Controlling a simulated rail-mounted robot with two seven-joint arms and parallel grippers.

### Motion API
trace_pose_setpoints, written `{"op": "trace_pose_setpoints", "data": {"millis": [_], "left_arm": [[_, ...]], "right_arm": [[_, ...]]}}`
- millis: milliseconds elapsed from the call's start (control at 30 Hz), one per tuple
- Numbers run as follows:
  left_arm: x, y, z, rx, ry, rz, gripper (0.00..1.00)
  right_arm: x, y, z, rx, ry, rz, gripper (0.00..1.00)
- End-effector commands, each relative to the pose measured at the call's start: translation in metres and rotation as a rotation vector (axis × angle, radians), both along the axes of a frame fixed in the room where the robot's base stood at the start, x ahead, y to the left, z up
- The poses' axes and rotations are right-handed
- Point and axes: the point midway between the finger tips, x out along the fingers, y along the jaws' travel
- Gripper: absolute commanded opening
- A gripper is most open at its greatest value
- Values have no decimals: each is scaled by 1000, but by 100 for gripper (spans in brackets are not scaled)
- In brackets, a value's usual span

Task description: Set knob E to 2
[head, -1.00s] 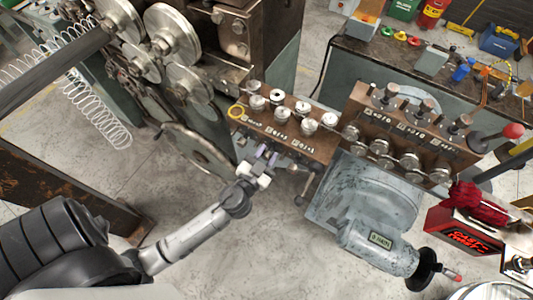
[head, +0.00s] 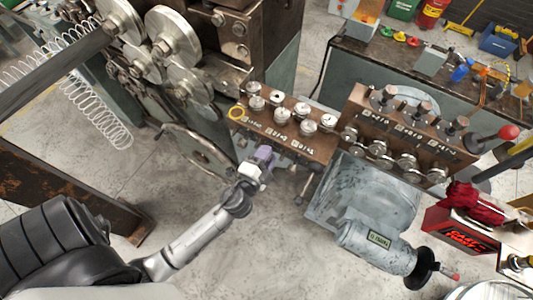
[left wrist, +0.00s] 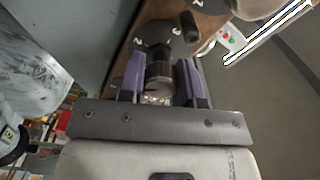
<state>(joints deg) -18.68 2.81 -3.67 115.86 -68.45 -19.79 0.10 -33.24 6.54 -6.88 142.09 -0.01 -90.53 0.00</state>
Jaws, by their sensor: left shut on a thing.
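My left gripper (head: 264,155), with purple fingers, is at the front face of the brown control box (head: 290,138). In the left wrist view its fingers (left wrist: 160,80) are shut on the sides of a short knurled metal knob (left wrist: 159,70). Behind the knob is a dark round dial with pale marks around it on the brown panel; a dark stub (left wrist: 190,26) stands beside it. I cannot read the knob's letter or tell which number it points to. In the head view the fingers hide the knob. My right gripper is not in view.
Large machine rollers (head: 172,36) are to the left. A grey motor housing (head: 375,240) is below right. Bare floor lies around my arm.

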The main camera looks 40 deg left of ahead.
Motion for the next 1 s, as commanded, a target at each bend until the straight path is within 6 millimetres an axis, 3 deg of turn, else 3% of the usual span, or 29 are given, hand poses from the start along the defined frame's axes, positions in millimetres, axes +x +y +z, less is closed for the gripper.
{"op": "trace_pose_setpoints", "data": {"millis": [500,1000], "left_arm": [[0,0,1,401,99,-1,8],[0,0,0,548,135,0,8]], "right_arm": [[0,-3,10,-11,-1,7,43],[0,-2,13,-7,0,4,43]]}}
